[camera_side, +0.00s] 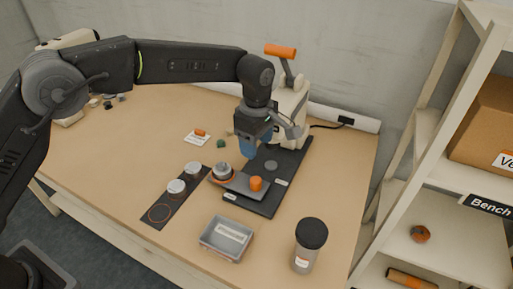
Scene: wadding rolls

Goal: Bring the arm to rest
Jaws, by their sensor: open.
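My arm reaches in from the left, and my gripper (247,148) points down with blue fingers. It is open, beside the left edge of the press's dark base (293,165) and just above a small round cup (222,171). I see nothing held between the fingers, though the gap is small in this view. The press (291,98) is pale with an orange handle (281,51) at its top. A grey plate on the base carries an orange cylinder (256,184).
A dark strip (172,198) holds two white round pieces and an empty orange ring mark. A grey tray (226,238) and a black-lidded jar (310,246) stand near the front. A small card (197,138) lies behind. Shelves (455,215) rise at right. The left tabletop is mostly clear.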

